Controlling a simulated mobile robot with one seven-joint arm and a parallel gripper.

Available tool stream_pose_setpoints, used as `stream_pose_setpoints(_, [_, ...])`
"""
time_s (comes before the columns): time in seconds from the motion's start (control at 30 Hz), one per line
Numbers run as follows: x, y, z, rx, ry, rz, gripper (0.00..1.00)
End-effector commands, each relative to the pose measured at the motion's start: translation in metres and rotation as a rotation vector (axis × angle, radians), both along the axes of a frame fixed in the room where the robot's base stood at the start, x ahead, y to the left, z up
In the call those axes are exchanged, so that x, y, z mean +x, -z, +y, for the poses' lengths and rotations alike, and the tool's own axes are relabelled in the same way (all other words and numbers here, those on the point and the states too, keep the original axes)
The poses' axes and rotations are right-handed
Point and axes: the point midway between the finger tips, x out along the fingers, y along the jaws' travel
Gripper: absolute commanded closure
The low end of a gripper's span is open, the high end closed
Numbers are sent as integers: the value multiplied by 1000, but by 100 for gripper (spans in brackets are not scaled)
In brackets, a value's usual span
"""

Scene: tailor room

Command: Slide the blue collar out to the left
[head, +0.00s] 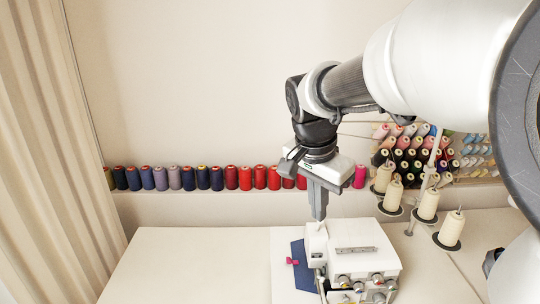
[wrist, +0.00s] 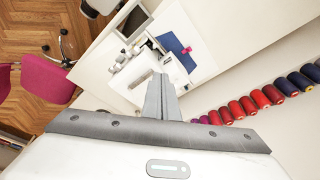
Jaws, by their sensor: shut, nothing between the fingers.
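The blue collar (head: 302,272) is a flat dark blue piece on the white table, at the left side of the white sewing machine (head: 372,240). A small pink clip or bow (head: 292,261) sits at its left edge. The collar's right side is hidden by the machine. In the wrist view the collar (wrist: 170,41) lies beside the machine, with the pink piece (wrist: 186,51) on it. My gripper (head: 318,217) points down above the machine's left part, higher than the collar and apart from it. Its fingers (wrist: 160,77) are together and empty.
The table (head: 190,262) is clear to the left of the collar. A row of thread spools (head: 203,178) stands along the wall behind. Cream thread cones (head: 427,206) on a stand rise at the machine's right. A pink chair (wrist: 46,78) shows in the wrist view.

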Motion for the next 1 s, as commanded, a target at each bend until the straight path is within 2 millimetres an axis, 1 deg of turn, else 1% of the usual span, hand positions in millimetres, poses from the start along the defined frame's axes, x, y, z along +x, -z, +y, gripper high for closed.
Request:
stream_pose_setpoints(0.03, [22,27,9,-8,87,25,100])
stream_pose_setpoints(0.07, [33,38,13,-13,145,32,100])
stream_pose_setpoints(0.1, [48,54,19,-23,224,39,100])
stream_pose_setpoints(0.17, [67,77,27,-38,336,43,100])
stream_pose_setpoints(0.2, [78,93,32,-51,406,44,100])
stream_pose_setpoints(0.3, [100,127,44,-78,554,34,100])
stream_pose_setpoints(0.4, [113,151,52,-100,657,19,100])
stream_pose_setpoints(0.53, [120,167,55,-113,724,8,100])
stream_pose_setpoints(0.67, [121,177,52,-116,737,7,100])
stream_pose_setpoints(0.77, [120,192,47,-115,736,8,100])
stream_pose_setpoints(1.0, [120,233,32,-115,736,8,100])
